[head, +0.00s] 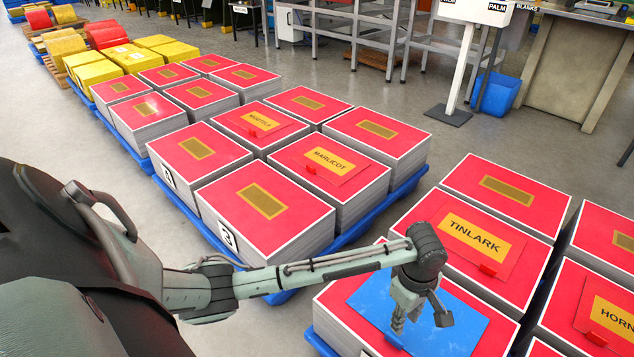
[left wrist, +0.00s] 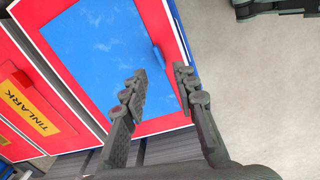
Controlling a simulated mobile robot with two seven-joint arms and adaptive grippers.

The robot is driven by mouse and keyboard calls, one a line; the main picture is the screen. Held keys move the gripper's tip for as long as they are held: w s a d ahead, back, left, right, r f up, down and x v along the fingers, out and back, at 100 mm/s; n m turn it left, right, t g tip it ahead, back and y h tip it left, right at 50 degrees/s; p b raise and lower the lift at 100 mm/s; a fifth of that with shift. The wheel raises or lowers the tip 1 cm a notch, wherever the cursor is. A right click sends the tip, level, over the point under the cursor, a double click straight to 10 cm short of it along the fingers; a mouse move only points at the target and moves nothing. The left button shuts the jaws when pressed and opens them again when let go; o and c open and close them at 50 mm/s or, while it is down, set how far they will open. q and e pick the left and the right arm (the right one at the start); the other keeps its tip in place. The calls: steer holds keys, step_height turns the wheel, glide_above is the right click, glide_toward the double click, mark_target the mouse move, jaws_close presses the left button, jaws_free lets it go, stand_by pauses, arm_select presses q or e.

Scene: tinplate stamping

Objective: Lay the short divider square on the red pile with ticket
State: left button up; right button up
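A blue divider sheet (head: 435,322) lies on the top of the front red pile (head: 337,309), its edges looking roughly parallel to the pile's edges. In the left wrist view the sheet (left wrist: 100,60) leaves a red margin around it, and a blue tab (left wrist: 158,54) stands at its right edge. My left gripper (head: 420,312) is just above the sheet in the head view. In the left wrist view its fingers (left wrist: 161,80) are apart near the tab, with nothing gripped between them. Any ticket on this pile is hidden or not visible.
The neighbouring red pile carries a TINLARK card (head: 473,237). A MARLICOT card (head: 328,163) lies on a pile further back. More red piles stand on blue pallets (head: 400,190), with yellow piles (head: 175,50) behind.

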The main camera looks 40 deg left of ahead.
arm_select(q)
steer(key=s+a+m+t+y, duration=0.2)
steer(key=s+a+m, duration=1.1)
steer(key=s+m, duration=0.3)
steer(key=shift+s+a+f+m+t, duration=0.25)
steer(key=shift+a+f+m+t, duration=0.15)
steer(key=shift+m, duration=0.1)
